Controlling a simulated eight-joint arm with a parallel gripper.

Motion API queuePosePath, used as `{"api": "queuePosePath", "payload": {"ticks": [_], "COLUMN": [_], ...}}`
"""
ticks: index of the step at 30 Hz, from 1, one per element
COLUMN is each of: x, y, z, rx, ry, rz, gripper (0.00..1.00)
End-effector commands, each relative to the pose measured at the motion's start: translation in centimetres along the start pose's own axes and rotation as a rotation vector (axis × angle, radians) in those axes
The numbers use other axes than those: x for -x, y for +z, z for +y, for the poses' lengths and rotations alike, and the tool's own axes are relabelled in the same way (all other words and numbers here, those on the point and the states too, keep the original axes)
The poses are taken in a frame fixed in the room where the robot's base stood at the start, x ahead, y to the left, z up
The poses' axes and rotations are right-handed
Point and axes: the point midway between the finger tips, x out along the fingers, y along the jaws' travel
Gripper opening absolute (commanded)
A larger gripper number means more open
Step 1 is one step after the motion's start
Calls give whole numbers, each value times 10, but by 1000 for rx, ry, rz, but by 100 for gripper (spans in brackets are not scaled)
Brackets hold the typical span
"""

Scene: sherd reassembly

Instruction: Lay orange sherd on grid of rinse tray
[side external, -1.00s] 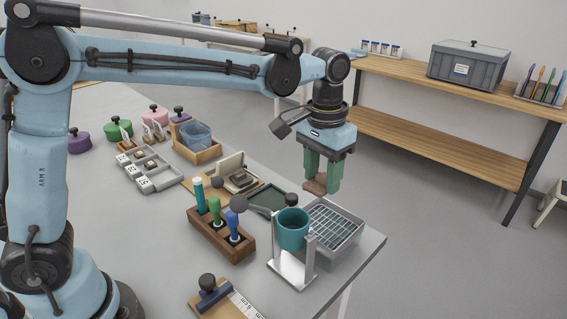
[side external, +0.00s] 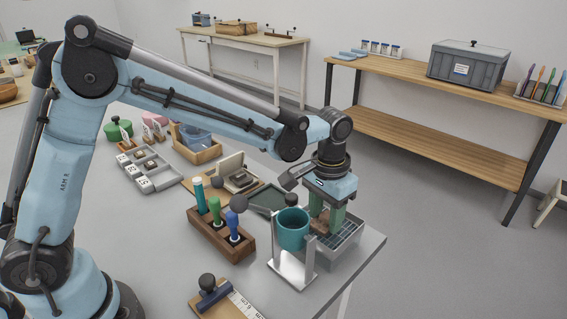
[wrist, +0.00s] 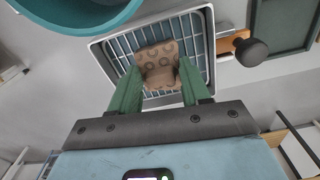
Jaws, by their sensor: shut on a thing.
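My gripper (side external: 327,222) has green fingers and points down over the rinse tray (side external: 352,249). It is shut on a brown-orange sherd (side external: 320,227), which is partly hidden by the fingers and the teal cup in the side view. In the wrist view the sherd (wrist: 158,66) shows ring patterns and sits between the fingertips, over the grid of the rinse tray (wrist: 111,56). The sherd is at or just above the grid; I cannot tell whether it touches.
A teal cup (side external: 293,230) on a metal stand is close to the left of my gripper. A wooden block (side external: 221,235) holds several coloured tools. A dark green tray (side external: 266,200) lies behind. The table's right edge is close to the rinse tray.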

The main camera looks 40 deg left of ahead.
Motion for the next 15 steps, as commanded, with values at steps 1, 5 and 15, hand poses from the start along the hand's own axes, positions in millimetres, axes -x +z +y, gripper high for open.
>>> {"api": "queuePosePath", "payload": {"ticks": [1,5,15], "x": [0,0,-3], "y": [0,0,0], "z": [0,0,0], "rx": [0,0,0], "ry": [0,0,0], "rz": [0,0,0], "gripper": [16,16,72]}}
